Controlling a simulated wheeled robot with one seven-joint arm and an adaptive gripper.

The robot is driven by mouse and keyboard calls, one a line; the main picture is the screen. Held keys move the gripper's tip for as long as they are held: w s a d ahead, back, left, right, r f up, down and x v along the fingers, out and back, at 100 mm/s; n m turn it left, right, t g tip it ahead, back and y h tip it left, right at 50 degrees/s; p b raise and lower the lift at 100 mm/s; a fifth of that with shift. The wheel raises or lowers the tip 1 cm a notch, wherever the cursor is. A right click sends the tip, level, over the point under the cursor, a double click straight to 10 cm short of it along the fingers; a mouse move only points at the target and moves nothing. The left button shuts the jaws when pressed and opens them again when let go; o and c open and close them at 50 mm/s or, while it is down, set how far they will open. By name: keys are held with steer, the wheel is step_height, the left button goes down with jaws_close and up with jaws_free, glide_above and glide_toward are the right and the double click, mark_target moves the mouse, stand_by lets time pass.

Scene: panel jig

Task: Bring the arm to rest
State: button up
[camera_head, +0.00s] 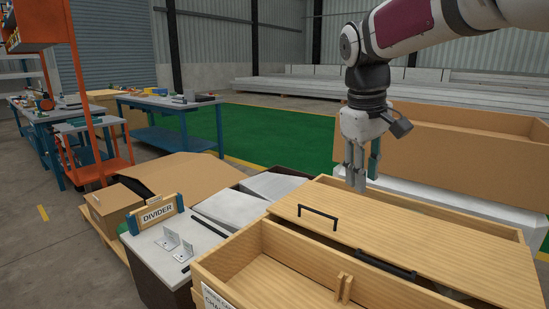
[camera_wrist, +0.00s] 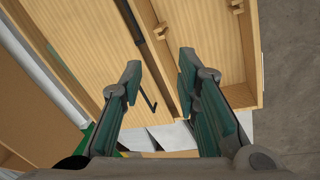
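My gripper (camera_head: 358,180) hangs pointing down over the far side of the wooden box (camera_head: 234,257) in the head view. In the wrist view its two fingers stand apart with nothing between them, so my gripper (camera_wrist: 160,72) is open and empty. Below it lies a light wooden panel (camera_head: 420,240) on the box, with a black handle (camera_head: 318,213) near its left end and another black handle (camera_head: 386,264) at its front edge. The panel also shows in the wrist view (camera_wrist: 95,45). I cannot tell the exact height of the fingertips above the panel.
A grey-topped stand (camera_head: 165,255) at left carries a "DIVIDER" sign (camera_head: 157,213) and metal brackets (camera_head: 178,245). A large wooden crate (camera_head: 450,160) stands behind my gripper. Blue workbenches (camera_head: 175,105) are further back. Green floor (camera_head: 270,135) lies open behind.

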steer(key=s+d+f+m+g+y, duration=0.1)
steer(key=s+f+m, duration=0.3)
steer(key=s, duration=1.4)
steer(key=s+d+f+m, duration=0.15)
steer(key=s+f, duration=0.35)
steer(key=s, duration=1.3)
step_height(320, 180, up, 20)
steer(key=t+p, duration=0.3)
steer(key=p, duration=1.6)
steer(key=shift+w+a+r+y, duration=0.25)
steer(key=shift+w+a+y, duration=0.05)
steer(key=shift+a, duration=0.15)
